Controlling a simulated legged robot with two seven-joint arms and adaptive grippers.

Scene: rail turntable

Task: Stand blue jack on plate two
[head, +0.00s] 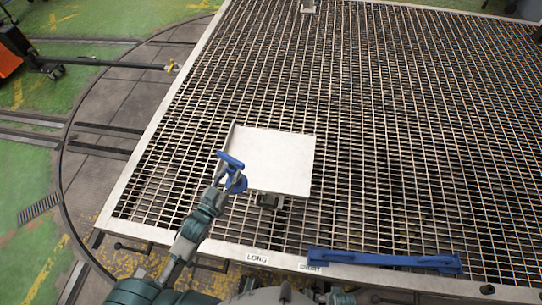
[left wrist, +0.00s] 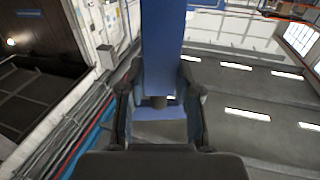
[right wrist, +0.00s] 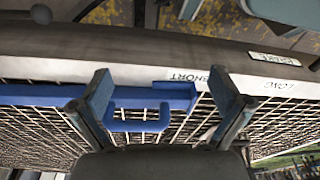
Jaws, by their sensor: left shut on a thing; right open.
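The blue jack (head: 231,161) is held by my left gripper (head: 236,180), over the left edge of a pale square plate (head: 278,160) on the grating. I cannot read a number on this plate, nor tell whether the jack touches it. In the left wrist view the jack (left wrist: 163,50) runs up between the shut fingers (left wrist: 160,103). My right gripper (right wrist: 165,100) is open, with its fingers by a long blue bar (right wrist: 45,94) with a handle loop; the bar lies along the grating's front edge in the head view (head: 385,259).
The metal grating (head: 420,120) fills most of the head view and has a pale frame. LONG (head: 257,259) and SHORT (head: 310,267) labels sit on its front rim. A small dark block (head: 268,200) is at the plate's front edge. Grating right of the plate is clear.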

